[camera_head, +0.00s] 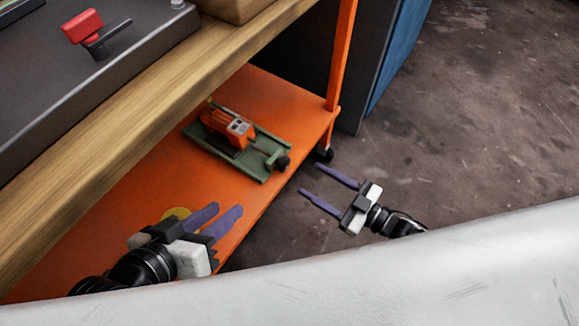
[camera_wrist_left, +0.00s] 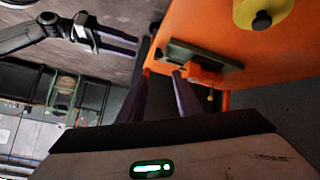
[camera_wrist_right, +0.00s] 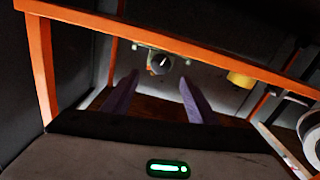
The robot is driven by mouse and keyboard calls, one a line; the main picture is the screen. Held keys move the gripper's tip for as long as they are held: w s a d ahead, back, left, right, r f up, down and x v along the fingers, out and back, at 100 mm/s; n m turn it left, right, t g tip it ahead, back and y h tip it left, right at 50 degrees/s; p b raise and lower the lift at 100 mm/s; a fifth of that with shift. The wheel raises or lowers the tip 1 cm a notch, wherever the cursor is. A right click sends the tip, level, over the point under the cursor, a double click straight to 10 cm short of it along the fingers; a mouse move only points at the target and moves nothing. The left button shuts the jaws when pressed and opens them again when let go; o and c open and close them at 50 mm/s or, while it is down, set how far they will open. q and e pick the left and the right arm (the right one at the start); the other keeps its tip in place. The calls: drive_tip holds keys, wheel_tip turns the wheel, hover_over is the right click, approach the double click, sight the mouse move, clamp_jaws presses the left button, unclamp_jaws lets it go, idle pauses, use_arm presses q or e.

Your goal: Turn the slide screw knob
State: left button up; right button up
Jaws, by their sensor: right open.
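A green slide base (camera_head: 262,174) carrying an orange unit (camera_head: 228,127) rests on the orange lower shelf. A black round knob (camera_head: 283,162) sits at its right end, near the shelf edge. In the right wrist view the knob (camera_wrist_right: 160,64) shows a white mark and faces the camera, beyond the fingertips. My right gripper (camera_head: 309,178) is open and empty, off the shelf edge, fingers pointing toward the knob but apart from it. My left gripper (camera_head: 228,208) is open and empty, over the near part of the shelf. The left wrist view shows the green base (camera_wrist_left: 205,55) beyond its fingers.
A wooden table top (camera_head: 150,95) overhangs the orange shelf (camera_head: 110,215). An orange post (camera_head: 341,55) stands at the shelf's far corner. A yellow round object (camera_wrist_left: 263,12) is on the shelf, partly behind my left gripper in the head view. The floor at right is clear.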

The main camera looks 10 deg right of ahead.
sight(287, 165)
drive_tip(key=b+x, duration=0.2)
drive_tip(key=x, duration=0.6)
drive_tip(key=shift+w+a, duration=0.1)
use_arm(q)
drive_tip(key=shift+d+r+t+h, duration=0.4)
drive_tip(key=shift+d+r+h, duration=0.1)
drive_tip(key=shift+r, duration=0.3)
use_arm(e)
drive_tip(key=c, duration=1.1)
